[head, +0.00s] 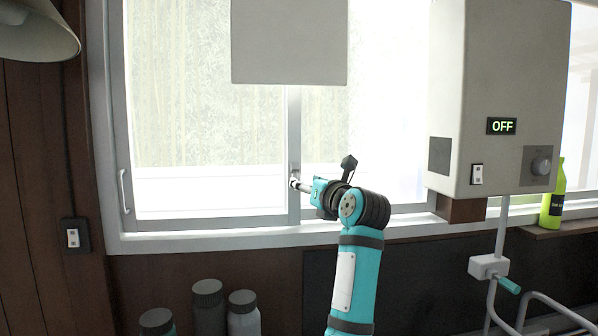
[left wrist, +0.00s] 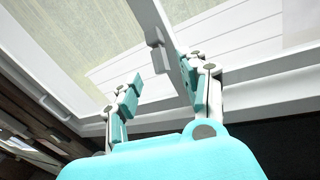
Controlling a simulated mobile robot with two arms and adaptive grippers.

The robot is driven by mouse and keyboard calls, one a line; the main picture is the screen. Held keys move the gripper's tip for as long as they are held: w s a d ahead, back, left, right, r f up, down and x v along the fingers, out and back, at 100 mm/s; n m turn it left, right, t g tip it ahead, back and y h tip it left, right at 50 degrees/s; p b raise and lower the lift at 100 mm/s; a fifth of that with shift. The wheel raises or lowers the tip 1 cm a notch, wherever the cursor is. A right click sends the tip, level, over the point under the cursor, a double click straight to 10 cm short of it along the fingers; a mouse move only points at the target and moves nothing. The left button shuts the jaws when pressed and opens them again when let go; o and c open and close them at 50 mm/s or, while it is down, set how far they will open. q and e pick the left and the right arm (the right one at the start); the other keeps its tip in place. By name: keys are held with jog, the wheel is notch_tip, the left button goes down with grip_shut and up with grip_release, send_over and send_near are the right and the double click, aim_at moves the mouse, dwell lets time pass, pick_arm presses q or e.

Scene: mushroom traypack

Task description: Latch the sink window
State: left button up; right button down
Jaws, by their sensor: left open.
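The sink window (head: 205,172) has pale frames and a vertical middle stile (head: 294,130). In the left wrist view a small pale latch piece (left wrist: 158,55) sits on the stile, just beyond the fingertips. My left gripper (head: 295,183) is at the middle stile in the head view, low on the window. The left wrist view shows its two fingers (left wrist: 158,88) spread apart with nothing between them, the stile and latch in front of the right finger. I cannot tell whether a finger touches the stile. The latch is hard to make out in the head view. My right gripper is out of view.
A window handle (head: 123,190) is on the left frame. A white heater box reading OFF (head: 540,105) hangs at the right, with a faucet (head: 489,266) below. A green bottle (head: 553,200) stands on the sill. Several lidded jars (head: 209,305) stand below the window.

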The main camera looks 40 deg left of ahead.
aim_at(296, 175)
pick_arm(q)
jog(key=p+x, duration=0.1)
jog(key=x, duration=0.3)
jog(key=shift+w+a+p, duration=0.25)
jog(key=shift+a+p, duration=0.05)
jog(key=shift+a, duration=0.05)
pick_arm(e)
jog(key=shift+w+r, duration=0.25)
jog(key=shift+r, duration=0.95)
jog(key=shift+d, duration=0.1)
pick_arm(q)
jog(key=shift+r, duration=0.1)
grip_shut()
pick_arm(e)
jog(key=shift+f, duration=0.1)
